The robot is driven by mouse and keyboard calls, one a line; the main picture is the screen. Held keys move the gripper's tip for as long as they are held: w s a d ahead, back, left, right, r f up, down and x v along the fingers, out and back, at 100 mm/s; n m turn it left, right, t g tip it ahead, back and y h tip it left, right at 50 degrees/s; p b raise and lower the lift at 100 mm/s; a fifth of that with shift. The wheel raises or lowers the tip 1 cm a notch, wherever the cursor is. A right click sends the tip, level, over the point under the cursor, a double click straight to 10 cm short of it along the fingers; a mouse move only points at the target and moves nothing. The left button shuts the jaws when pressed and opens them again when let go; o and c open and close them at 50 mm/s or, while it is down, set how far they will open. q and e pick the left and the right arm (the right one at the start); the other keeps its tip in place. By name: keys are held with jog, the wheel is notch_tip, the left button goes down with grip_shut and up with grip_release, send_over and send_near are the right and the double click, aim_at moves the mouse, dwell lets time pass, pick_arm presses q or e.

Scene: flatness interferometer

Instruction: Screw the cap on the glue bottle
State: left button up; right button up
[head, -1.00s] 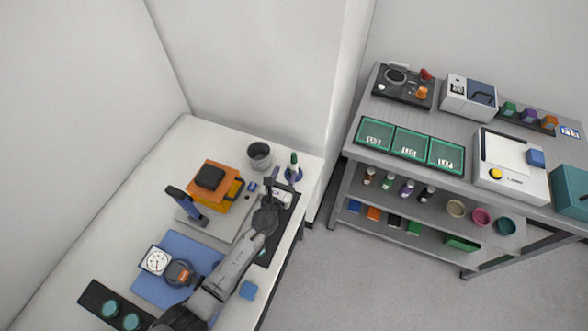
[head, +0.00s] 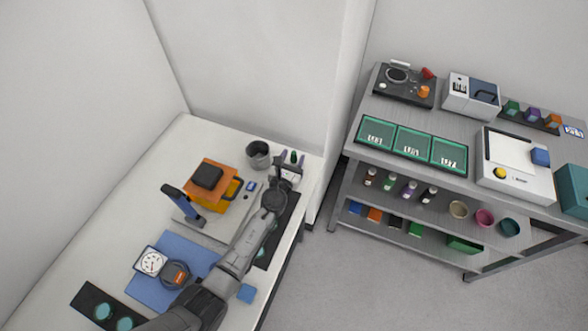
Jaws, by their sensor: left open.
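The glue bottle appears to be the small upright white bottle with a green top (head: 293,157) at the far right corner of the white table. I cannot tell whether the fingers touch the bottle, or whether the green part is the cap. My right gripper is not in view.
A dark grey cup (head: 258,155) stands just left of the bottle. An orange and black block (head: 207,181) on a grey plate, a blue mat (head: 185,250) and a blue cube (head: 247,293) are also on the table (head: 110,200). A stocked grey shelf bench (head: 345,145) stands at right.

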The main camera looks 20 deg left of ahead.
pick_arm(q)
jog(key=shift+w, duration=0.45)
grip_shut()
dwell(0.3)
